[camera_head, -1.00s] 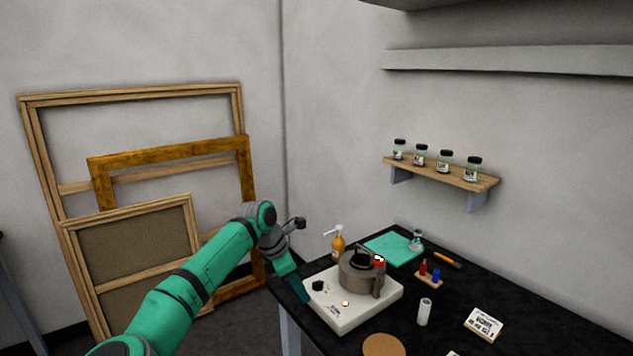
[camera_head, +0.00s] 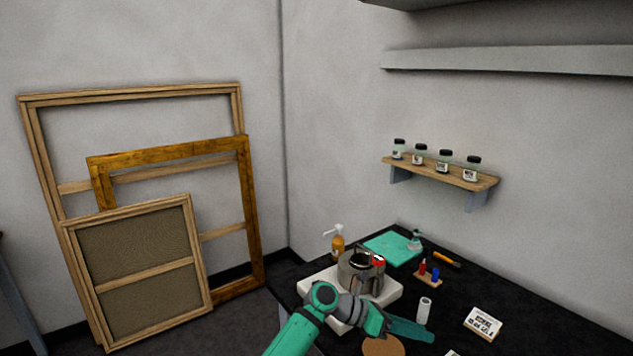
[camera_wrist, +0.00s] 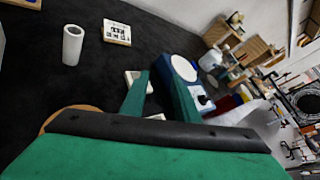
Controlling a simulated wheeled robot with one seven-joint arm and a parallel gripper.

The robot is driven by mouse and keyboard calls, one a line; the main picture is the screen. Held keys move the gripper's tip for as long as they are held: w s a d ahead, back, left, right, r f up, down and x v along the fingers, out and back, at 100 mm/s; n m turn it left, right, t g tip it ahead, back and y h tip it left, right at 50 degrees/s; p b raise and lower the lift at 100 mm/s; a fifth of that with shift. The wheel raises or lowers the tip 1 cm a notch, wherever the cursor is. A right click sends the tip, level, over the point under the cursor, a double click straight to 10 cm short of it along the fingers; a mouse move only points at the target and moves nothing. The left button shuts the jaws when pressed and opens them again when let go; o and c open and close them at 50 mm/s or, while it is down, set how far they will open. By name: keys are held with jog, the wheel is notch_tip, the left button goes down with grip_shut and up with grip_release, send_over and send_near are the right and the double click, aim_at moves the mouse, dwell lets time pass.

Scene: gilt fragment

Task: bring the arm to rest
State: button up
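My arm reaches in from the bottom of the head view, bent at a joint in front of the white hotplate (camera_head: 312,284). My gripper (camera_head: 428,338) points to the right, above the front part of the black table, near the round cork mat (camera_head: 383,347). In the wrist view my gripper (camera_wrist: 158,78) shows two teal fingers standing apart with nothing held between them. A grey metal pot (camera_head: 352,275) stands on the hotplate, partly behind my arm.
A white cylinder (camera_head: 424,311) and a label card (camera_head: 483,323) stand near my gripper. Wooden frames (camera_head: 150,157) lean at left.

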jog(key=s+d+r+n+h, duration=0.45)
jog(key=s+d+h, duration=0.25)
jog(key=s+d, duration=0.2)
jog(key=s+a+r+n+t+h, duration=0.25)
jog(key=s+n+t+h, duration=0.2)
jog(key=n+t, duration=0.4)
jog(key=s+a+f+n+t+y, duration=0.8)
jog(key=n+y, duration=0.3)
jog(key=n, duration=0.4)
jog(key=s+a+f+n+t+y, duration=0.6)
jog(key=a+n+t+y, duration=0.4)
jog(key=n, duration=0.5)
jog(key=s+a+f+n+g+y, duration=0.2)
jog(key=s+a+g, duration=0.3)
jog(key=s, duration=0.5)
jog(key=s+a+f+n+g+y, duration=0.2)
jog(key=s+a+f+n+g, duration=0.2)
jog(key=s+a, duration=0.4)
jog(key=shift+s+f+g, duration=0.55)
jog(key=shift+s+f, duration=0.05)
jog(key=shift+s, duration=0.55)
